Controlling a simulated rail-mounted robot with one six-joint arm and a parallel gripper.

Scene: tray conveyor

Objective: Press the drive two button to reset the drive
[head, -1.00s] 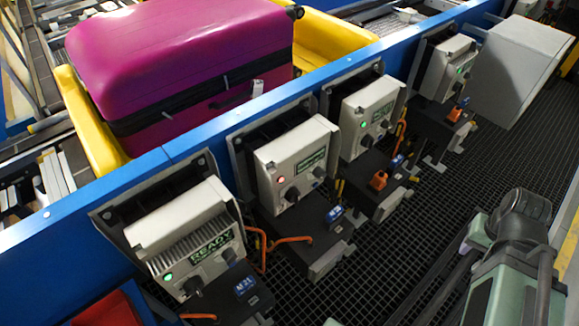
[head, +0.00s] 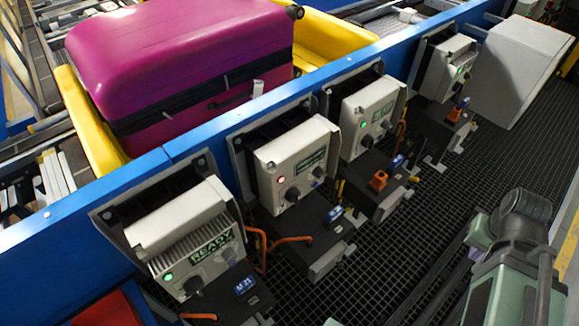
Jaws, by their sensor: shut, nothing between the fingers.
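Several grey drive boxes hang in a row along the blue conveyor side in the head view. The second drive box from the front (head: 296,158) shows a red light (head: 281,180), a dark display (head: 312,160), a black knob (head: 292,194) and a small bluish button (head: 318,172). Which drive is numbered two cannot be read for certain. The nearest drive box (head: 185,230) shows a green light and a display reading READY. My arm is at the lower right, apart from the boxes. My gripper is out of view.
A magenta suitcase (head: 190,60) lies in a yellow tray (head: 95,135) behind the blue rail (head: 190,140). Orange cables (head: 283,240) loop below the boxes. A grey cabinet (head: 520,70) stands at the upper right. Open dark grating (head: 400,240) lies between the boxes and my arm.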

